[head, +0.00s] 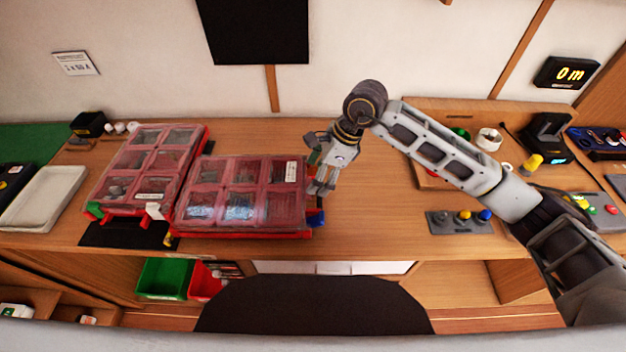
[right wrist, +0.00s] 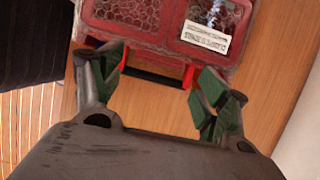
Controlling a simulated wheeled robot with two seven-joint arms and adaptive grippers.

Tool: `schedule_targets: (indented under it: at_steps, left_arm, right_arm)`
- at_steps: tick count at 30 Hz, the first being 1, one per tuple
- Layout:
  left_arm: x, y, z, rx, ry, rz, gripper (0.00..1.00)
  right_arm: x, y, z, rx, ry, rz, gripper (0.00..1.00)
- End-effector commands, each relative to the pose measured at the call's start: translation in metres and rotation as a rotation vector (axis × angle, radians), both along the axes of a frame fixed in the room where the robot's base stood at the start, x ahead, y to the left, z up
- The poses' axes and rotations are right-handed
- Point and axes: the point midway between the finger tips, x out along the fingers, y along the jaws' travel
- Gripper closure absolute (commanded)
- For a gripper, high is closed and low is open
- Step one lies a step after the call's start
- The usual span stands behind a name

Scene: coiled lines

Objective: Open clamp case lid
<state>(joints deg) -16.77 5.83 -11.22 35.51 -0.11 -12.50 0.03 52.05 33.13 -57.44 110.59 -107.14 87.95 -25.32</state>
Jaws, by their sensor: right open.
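A red case (head: 237,231) with a clear, compartmented lid lies flat on the bench, left of centre; its lid looks shut. A white label sits at its right end, and the case also shows at the top of the right wrist view (right wrist: 165,38). My right gripper (head: 322,188) is at the case's right end, open and empty. In the right wrist view its green-padded fingers (right wrist: 162,78) stand either side of a dark bar with red ends (right wrist: 150,75) on the case's edge. I cannot tell whether they touch it. My left gripper is not in view.
A second red compartmented case (head: 150,165) lies close on the left, with a white tray (head: 42,200) beyond it. A grey button panel (head: 460,221) is at the right. The bench between the front case and this panel is mostly clear.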

Motion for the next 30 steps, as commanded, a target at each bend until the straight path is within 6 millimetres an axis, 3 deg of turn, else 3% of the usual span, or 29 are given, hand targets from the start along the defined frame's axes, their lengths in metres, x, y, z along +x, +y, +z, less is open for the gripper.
schedule_targets:
  at_steps: [9,21,30]
  left_arm:
    - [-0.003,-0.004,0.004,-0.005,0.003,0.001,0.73]
    - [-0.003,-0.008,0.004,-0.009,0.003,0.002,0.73]
    - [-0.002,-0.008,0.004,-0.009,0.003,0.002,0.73]
  right_arm:
    - [-0.001,0.012,-0.029,0.000,0.002,0.000,0.25]
    - [0.000,0.014,-0.034,-0.001,0.000,0.000,0.25]
    - [0.000,0.014,-0.034,-0.001,0.000,0.000,0.61]
